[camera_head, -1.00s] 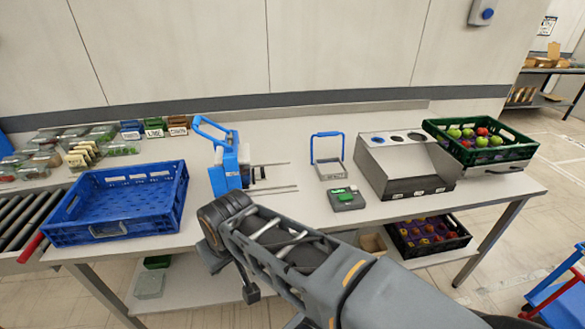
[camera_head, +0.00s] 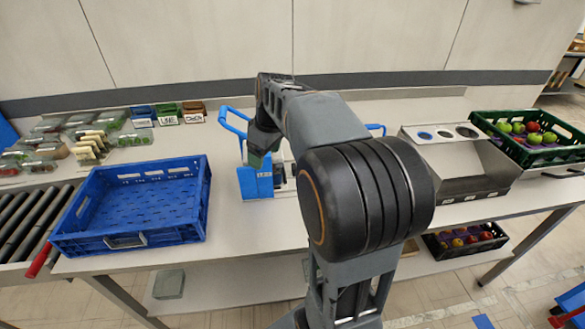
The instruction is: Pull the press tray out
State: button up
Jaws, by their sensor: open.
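The blue press (camera_head: 256,184), with a blue lever handle (camera_head: 232,122), stands on the table right of the blue crate. Its metal rails, seen to its right a second ago, are mostly covered by my arm. I cannot make out the press tray clearly. My gripper (camera_head: 262,150) points down at the press, at its upper right side. It is open, but its fingertips are small and dark, and I cannot tell whether it touches the press. A blue handle (camera_head: 376,128) shows behind my arm; the small tray under it is hidden.
An empty blue crate (camera_head: 130,240) stands at the left beside the roller conveyor (camera_head: 22,225). Several packed trays (camera_head: 88,146) lie behind it. A metal dispenser (camera_head: 462,165) and a green crate of apples (camera_head: 550,158) are at the right. A dark crate (camera_head: 462,252) is on the lower shelf.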

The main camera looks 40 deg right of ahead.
jog(key=w+d+f+n+y, duration=0.1)
jog(key=w+d+f+n, duration=0.3)
jog(key=d, duration=0.7)
jog(key=w+d+f+n+y, duration=0.2)
jog(key=w+d+f+n, duration=0.15)
jog(key=d, duration=0.65)
jog(key=x, duration=1.3)
jog(key=shift+w+d+f, duration=0.15)
jog(key=shift+w+d, duration=0.1)
jog(key=shift+d, duration=0.05)
jog(key=shift+w+a+f, duration=0.1)
jog(key=shift+a+f, duration=0.05)
jog(key=shift+f, duration=0.35)
